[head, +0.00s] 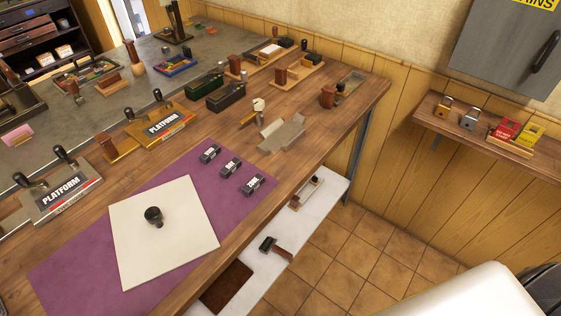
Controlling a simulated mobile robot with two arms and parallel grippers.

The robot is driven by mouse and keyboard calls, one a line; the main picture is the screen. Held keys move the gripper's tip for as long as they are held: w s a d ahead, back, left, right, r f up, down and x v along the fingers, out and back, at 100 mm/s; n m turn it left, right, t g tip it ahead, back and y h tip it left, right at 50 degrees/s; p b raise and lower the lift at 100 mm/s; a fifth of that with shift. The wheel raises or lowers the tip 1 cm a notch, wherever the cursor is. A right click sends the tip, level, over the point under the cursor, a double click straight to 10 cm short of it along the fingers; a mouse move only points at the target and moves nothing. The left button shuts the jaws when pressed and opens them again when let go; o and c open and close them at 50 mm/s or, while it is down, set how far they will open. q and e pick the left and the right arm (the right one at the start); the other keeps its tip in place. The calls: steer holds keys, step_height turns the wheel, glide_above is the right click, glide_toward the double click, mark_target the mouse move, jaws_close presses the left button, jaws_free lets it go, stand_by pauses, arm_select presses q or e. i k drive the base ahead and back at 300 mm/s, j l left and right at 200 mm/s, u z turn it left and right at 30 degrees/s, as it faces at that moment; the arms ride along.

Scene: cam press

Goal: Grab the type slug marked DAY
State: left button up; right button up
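Three small dark type slugs with pale lettering lie in a slanted row along the right edge of the purple mat (75,270). They are the far slug (210,153), the middle slug (231,167) and the near slug (253,185). The lettering is too small to read surely, so I cannot tell which one is marked DAY. The slugs are apart from one another, with nothing on top of them. Neither of my grippers shows in the head view.
A cream sheet (185,240) with a black-knobbed stamp (154,216) lies left of the slugs. Two presses labelled PLATFORM, one grey (62,195) and one brass (160,128), stand behind. A grey metal piece (281,134) lies beyond the slugs. A white lower shelf (255,285) runs below the bench's right edge.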

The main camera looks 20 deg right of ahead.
mark_target(230, 167)
steer(key=z, duration=0.15)
steer(key=l+u, duration=0.1)
steer(key=l, duration=0.9)
steer(key=l+u, duration=0.1)
steer(key=l, duration=0.9)
steer(key=k, duration=0.05)
